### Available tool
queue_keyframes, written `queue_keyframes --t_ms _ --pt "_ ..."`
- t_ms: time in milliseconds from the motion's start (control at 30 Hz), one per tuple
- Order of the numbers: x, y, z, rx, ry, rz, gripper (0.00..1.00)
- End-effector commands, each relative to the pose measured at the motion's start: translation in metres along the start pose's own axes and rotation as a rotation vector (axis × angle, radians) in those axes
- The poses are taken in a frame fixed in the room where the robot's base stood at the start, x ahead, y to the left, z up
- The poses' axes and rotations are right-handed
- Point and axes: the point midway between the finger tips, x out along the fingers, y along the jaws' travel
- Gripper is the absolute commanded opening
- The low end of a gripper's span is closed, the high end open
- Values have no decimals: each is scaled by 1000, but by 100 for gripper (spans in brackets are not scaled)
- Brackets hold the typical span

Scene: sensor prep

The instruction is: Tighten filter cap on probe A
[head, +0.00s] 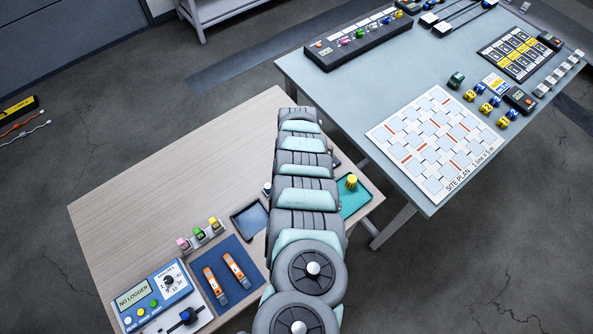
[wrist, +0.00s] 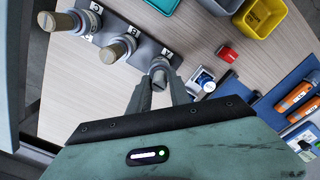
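A dark rack (wrist: 143,46) shows in the wrist view with three probes in a slanted row. Two of them have tan tops (wrist: 117,51) and stand to the left. The third, a grey-topped probe (wrist: 158,72), stands at the rack's right end, between the fingers of my gripper (wrist: 160,86). The fingers lie on both sides of its top; whether they press on it is not clear.
A red item (wrist: 228,54) and a small device with a blue knob (wrist: 203,79) are close right of the gripper. Yellow (wrist: 278,17) and teal containers stand beyond. Orange pens or sensors lie on a blue mat (head: 235,290). The wooden table (head: 150,190) is clear at left.

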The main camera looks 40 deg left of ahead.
Motion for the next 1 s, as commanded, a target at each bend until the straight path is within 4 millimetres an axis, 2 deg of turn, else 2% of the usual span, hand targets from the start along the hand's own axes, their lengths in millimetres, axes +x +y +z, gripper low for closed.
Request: queue_keyframes --t_ms 33,267,733,867,1000 --pt "0 0 0 0 0 0 19" --pt "0 0 0 0 0 -1 0" --pt "0 0 0 26 0 -1 0" --pt "0 -1 -1 121 0 -1 0" --pt "-1 0 -2 298 1 0 0"
